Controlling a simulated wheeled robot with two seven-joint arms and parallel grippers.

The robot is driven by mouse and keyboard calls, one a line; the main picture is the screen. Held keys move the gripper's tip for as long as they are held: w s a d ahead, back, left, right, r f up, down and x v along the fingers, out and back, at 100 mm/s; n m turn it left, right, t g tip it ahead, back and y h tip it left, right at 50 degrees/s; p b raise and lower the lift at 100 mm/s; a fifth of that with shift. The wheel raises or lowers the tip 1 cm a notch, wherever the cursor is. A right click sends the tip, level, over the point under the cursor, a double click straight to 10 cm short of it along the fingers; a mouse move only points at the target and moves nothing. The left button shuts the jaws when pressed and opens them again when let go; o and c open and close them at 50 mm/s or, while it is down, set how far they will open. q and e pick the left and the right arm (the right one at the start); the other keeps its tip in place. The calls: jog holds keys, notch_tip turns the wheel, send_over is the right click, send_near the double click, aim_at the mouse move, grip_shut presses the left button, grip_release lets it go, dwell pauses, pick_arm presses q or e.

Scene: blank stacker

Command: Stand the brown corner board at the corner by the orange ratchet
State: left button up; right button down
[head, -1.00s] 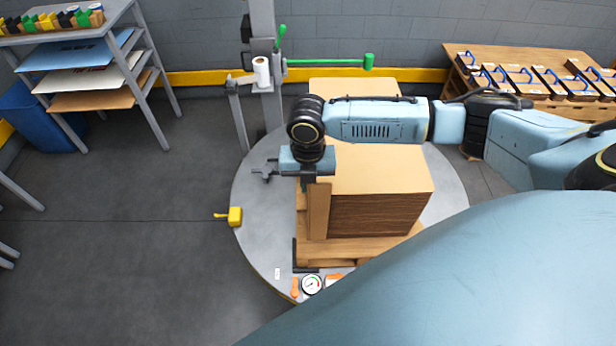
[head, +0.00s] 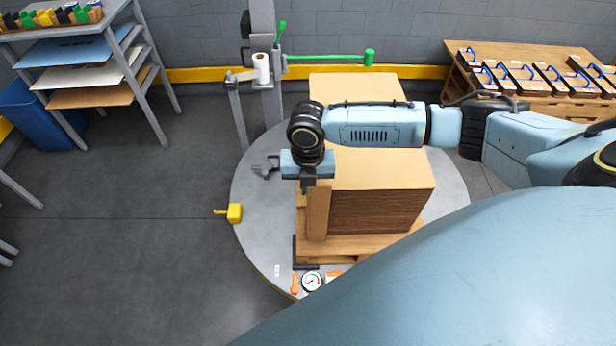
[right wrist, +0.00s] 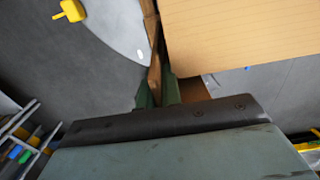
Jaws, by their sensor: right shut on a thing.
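The brown corner board (head: 318,212) stands about upright at the near left corner of the stack of brown blanks (head: 380,215). I cannot tell whether it touches the stack. My right gripper (head: 304,187) is over the board's top and shut on it. In the right wrist view the fingers (right wrist: 158,94) close around the board (right wrist: 154,74), beside the stack's top (right wrist: 240,40). The orange ratchet (head: 295,284) is at the near edge of the round turntable, just below the board in the picture. My left gripper is not in view.
The stack sits on a wooden pallet (head: 365,243) on the grey turntable (head: 262,215). A round gauge (head: 312,281) is beside the ratchet. A yellow block (head: 234,213) is at the turntable's left edge. A post with a white roll (head: 262,68) stands behind.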

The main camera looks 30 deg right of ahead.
jog(key=shift+f, duration=0.25)
jog(key=c, duration=1.5)
grip_release()
jog(key=shift+d, duration=0.1)
